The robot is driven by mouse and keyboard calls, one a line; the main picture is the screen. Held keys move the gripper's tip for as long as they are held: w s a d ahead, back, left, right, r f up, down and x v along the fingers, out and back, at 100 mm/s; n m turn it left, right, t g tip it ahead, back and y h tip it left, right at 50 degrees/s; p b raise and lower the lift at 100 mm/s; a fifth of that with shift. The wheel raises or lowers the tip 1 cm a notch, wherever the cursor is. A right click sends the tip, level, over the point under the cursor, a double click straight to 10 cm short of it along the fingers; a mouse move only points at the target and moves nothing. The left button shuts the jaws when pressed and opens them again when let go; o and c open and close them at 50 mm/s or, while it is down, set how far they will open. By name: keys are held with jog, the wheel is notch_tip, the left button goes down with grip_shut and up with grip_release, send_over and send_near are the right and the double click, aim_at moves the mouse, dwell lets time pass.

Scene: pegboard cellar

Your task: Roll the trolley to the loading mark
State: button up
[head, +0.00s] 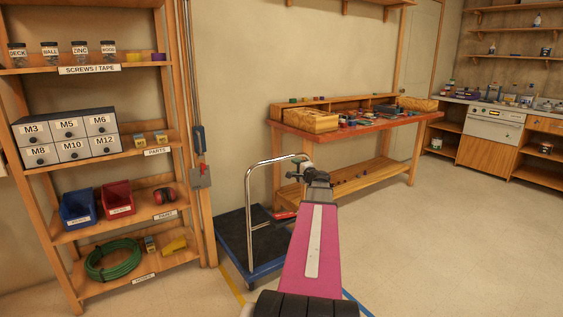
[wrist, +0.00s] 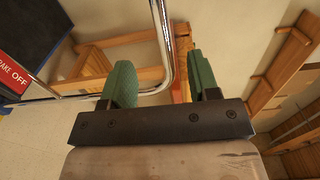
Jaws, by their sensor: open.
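The trolley has a dark deck with a blue rim (head: 233,262) and an upright chrome handle (head: 249,205). It stands on the floor in front of the shelf's right side. My gripper (head: 312,170) is at the handle's top right corner in the head view. In the wrist view my gripper (wrist: 160,76) is open, with green finger pads apart. The bent chrome tube (wrist: 165,40) shows between the pads; whether it lies inside the grip depth I cannot tell. A red label reading "...AKE OFF" (wrist: 13,74) is at the left. Yellow (head: 230,287) and blue (head: 357,303) floor lines are partly hidden.
A shelf unit (head: 170,90) with bins and drawers stands left. A wooden workbench (head: 360,131) with clutter is behind the trolley. Cabinets (head: 485,155) line the far right. The floor (head: 440,250) on the right is clear.

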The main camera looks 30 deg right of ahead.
aim_at(280, 159)
jog(key=w, duration=0.8)
jog(key=w+a, duration=0.1)
jog(key=w, duration=0.4)
grip_shut()
jog(key=shift+a+f, duration=0.1)
jog(key=shift+f, duration=0.05)
dwell(0.9)
